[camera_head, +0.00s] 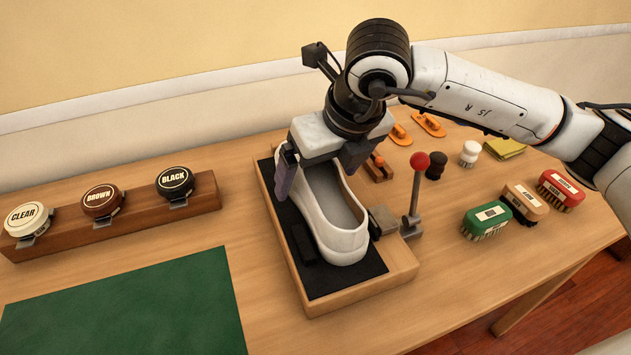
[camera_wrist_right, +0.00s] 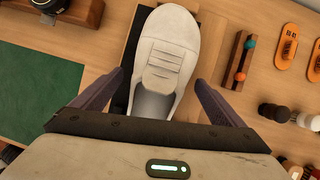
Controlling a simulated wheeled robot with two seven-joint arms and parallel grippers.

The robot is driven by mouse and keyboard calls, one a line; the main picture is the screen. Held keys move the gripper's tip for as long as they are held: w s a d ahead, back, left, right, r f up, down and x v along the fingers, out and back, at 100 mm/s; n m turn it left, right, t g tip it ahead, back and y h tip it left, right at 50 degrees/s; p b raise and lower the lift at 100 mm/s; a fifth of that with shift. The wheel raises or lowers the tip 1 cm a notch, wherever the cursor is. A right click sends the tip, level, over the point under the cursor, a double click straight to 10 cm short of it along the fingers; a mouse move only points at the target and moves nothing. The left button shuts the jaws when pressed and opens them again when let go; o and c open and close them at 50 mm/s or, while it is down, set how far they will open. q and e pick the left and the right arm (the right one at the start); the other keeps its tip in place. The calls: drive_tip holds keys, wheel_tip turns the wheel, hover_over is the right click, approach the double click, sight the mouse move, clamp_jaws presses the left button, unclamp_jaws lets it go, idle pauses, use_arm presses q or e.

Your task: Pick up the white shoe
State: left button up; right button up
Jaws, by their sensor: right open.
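The white shoe (camera_head: 340,226) sits in a wooden tray (camera_head: 356,293) with a dark lining, its opening toward me and its toe toward the wall. My right gripper (camera_head: 314,174) is above the shoe's far part, fingers pointing down. In the right wrist view, the shoe (camera_wrist_right: 169,57) lies between the two spread fingers of the open right gripper (camera_wrist_right: 150,92), with a gap on each side. The gripper body hides part of the shoe in both views. My left gripper is not in view.
A lever with a red knob (camera_head: 420,161) stands at the tray's right side. Several brushes (camera_head: 486,221) lie further right. Polish tins on a wooden rack (camera_head: 148,215) and a green mat (camera_head: 130,308) are at left. Bare table lies between mat and tray.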

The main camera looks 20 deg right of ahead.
drive_tip(key=shift+w, duration=0.1)
drive_tip(key=c, duration=1.4)
